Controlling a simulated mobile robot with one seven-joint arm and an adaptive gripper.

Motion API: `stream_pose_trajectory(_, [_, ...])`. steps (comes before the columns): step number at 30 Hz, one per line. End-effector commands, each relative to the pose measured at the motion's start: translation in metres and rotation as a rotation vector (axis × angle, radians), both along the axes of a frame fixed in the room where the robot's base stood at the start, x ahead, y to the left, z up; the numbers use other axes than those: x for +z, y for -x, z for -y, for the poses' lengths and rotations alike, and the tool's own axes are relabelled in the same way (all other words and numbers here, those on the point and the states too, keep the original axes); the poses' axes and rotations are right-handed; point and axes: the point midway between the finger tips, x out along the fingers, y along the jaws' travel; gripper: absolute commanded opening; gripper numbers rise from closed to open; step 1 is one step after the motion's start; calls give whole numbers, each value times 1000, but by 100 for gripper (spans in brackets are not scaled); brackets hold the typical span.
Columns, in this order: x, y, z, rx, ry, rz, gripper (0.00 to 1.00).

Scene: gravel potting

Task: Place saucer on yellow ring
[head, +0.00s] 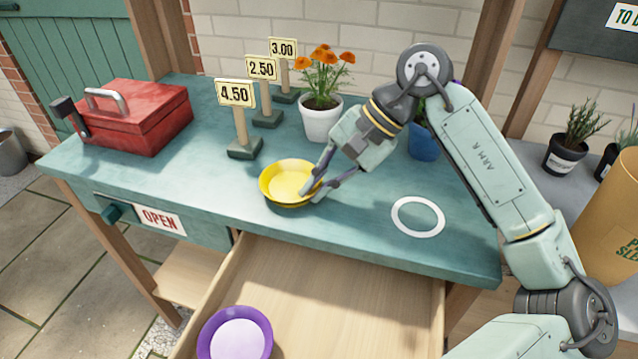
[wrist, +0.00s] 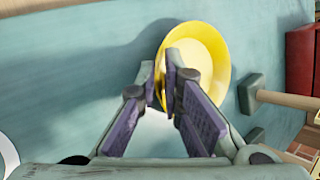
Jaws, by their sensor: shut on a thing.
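A yellow saucer (head: 288,180) is at the middle of the teal bench top, close to the front edge. My gripper (head: 317,188) is shut on its right rim. In the wrist view the two fingers (wrist: 169,88) pinch the rim of the saucer (wrist: 205,58). I cannot tell whether the saucer touches the bench or is held just above it. The only ring I see is white (head: 396,214), flat on the bench to the right of the saucer. Part of it shows at the left edge of the wrist view (wrist: 8,155). No yellow ring is in view.
A purple saucer (head: 234,338) lies in the open drawer (head: 330,290) below the bench. Price signs (head: 234,94), a white pot with orange flowers (head: 321,118) and a blue pot (head: 424,145) stand behind. A red toolbox (head: 140,120) is left. The bench between saucer and ring is clear.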

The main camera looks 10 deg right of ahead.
Motion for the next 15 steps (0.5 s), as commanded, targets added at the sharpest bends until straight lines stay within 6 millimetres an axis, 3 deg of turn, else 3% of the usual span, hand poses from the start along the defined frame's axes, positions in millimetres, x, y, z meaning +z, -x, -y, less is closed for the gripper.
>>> stream_pose_trajectory(4, [-3,0,0,0,-1,0,0])
stream_pose_trajectory(5, [-2,0,0,0,-1,0,9])
stream_pose_trajectory(15, [-2,0,0,0,1,0,31])
